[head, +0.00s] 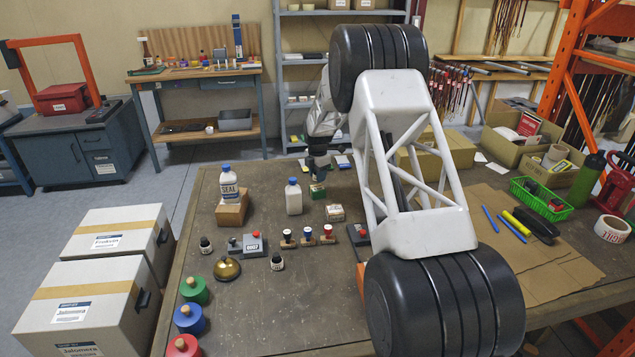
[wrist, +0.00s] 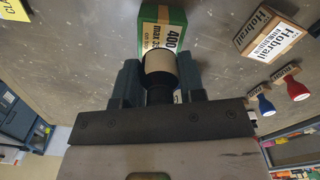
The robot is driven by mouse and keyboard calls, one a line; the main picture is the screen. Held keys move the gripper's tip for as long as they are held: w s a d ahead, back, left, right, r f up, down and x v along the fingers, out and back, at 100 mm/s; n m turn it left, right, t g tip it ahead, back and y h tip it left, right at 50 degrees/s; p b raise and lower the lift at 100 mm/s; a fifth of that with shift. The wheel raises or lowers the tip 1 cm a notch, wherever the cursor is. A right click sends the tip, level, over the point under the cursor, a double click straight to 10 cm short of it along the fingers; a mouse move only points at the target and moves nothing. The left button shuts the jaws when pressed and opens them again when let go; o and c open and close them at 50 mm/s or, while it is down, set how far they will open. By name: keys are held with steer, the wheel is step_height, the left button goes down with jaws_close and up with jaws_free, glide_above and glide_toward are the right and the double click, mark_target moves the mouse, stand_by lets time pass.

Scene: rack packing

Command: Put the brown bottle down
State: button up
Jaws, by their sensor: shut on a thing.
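My gripper (head: 318,160) is beyond the middle of the bench, pointing down and partly behind my own arm. In the wrist view its fingers (wrist: 160,88) are shut on the brown bottle (wrist: 160,62), which shows as a dark top and a broad cream band. Directly below the bottle in line is a green and white box (wrist: 163,28) marked 400; it also shows under the gripper in the head view (head: 318,190). I cannot tell whether the bottle touches the box. The bottle is too small and dark to make out clearly in the head view.
A white bottle (head: 294,197) stands left of the gripper, and a SEAL bottle (head: 228,184) stands on a brown block (head: 232,209). A small labelled box (head: 335,213) and several stampers (head: 308,236) are nearer. Bare bench (head: 310,300) lies at the front.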

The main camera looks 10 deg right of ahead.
steer(key=shift+f, duration=1.55)
steer(key=shift+f, duration=0.15)
steer(key=o, duration=0.9)
step_height(320, 180, up, 12)
steer(key=shift+r, duration=0.1)
steer(key=shift+r, duration=0.1)
